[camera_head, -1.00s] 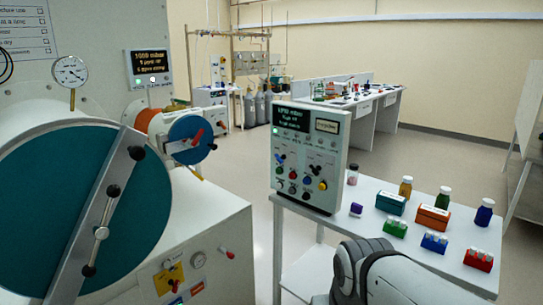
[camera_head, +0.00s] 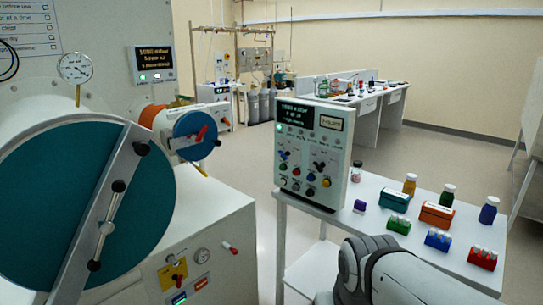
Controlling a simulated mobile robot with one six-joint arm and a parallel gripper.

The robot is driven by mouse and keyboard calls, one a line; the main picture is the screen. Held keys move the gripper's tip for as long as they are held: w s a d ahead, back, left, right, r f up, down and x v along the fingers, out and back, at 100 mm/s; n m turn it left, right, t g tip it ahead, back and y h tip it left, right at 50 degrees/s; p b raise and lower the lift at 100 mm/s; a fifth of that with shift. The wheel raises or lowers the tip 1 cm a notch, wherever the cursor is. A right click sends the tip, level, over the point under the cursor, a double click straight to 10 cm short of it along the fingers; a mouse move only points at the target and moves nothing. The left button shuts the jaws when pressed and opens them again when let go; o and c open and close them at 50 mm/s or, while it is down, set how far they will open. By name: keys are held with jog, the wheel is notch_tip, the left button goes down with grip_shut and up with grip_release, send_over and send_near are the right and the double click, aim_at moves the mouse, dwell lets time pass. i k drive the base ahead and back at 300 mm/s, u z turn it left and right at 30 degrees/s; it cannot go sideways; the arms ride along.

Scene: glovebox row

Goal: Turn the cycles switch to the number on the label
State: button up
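A white control panel (camera_head: 311,155) stands on the white side table. It has a dark display with green text (camera_head: 297,114), a pale framed label (camera_head: 331,123), and several knobs and coloured buttons. The label's writing is too small to read. I cannot tell which knob is the cycles switch; two dark knobs with pointers sit on the panel's upper part, at left (camera_head: 284,156) and right (camera_head: 319,167). My gripper is not in view. Only a grey link of my arm shows at the bottom right, in front of the side table.
The side table (camera_head: 375,228) holds several bottles and coloured boxes right of the panel. At left is a large chamber with a teal round door (camera_head: 60,205), a smaller blue door (camera_head: 195,136) and a yellow plate with a red handle (camera_head: 173,275). Floor shows between chamber and table.

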aim_at(281, 154)
jog(key=k, duration=1.2)
jog(key=u, duration=0.6)
jog(key=i, duration=2.05)
jog(key=z, duration=0.35)
jog(key=k, duration=0.85)
jog(key=z, duration=0.15)
jog(key=i, duration=0.85)
jog(key=u, duration=0.1)
